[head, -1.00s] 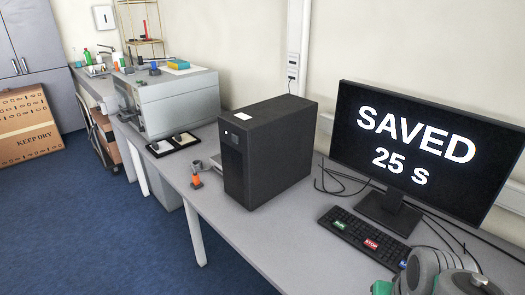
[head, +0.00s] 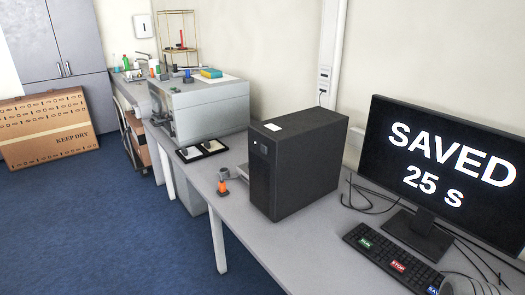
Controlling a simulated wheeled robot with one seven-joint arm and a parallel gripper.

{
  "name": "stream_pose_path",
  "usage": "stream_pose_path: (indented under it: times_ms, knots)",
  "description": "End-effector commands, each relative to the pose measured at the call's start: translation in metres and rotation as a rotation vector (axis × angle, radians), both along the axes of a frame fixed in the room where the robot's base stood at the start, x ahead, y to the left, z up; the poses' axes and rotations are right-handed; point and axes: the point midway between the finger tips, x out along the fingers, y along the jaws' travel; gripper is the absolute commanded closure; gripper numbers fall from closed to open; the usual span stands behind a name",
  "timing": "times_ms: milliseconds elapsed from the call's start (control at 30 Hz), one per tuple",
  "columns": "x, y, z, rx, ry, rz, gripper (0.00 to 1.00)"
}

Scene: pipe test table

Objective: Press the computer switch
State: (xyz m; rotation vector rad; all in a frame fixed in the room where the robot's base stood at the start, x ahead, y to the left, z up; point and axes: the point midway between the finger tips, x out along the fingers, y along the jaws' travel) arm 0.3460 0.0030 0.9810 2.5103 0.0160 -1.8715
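The black computer tower (head: 295,165) stands upright on the grey table in the middle of the head view. Its narrow front face (head: 262,175) is turned to the left. A small pale mark (head: 263,149) shows near the top of that face; it is too small to tell whether it is the switch. A white label lies on top of the tower. The monitor (head: 440,165) at the right reads "SAVED 25 s". My gripper is not in view; only rounded grey parts, probably of my arm, show at the bottom right corner.
A black keyboard (head: 393,262) with coloured keys lies before the monitor, with loose cables around it. An orange-based small part (head: 222,187) stands left of the tower. A grey machine (head: 198,110) is further back. Blue floor (head: 90,220) is clear at the left.

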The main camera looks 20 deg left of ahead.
Motion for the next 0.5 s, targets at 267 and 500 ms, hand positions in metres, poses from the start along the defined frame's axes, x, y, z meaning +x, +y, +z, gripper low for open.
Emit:
stream_pose_path:
  times_ms: [267, 500]
  knots:
    - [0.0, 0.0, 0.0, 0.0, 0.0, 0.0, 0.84]
    - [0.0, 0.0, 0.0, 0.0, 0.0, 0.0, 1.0]
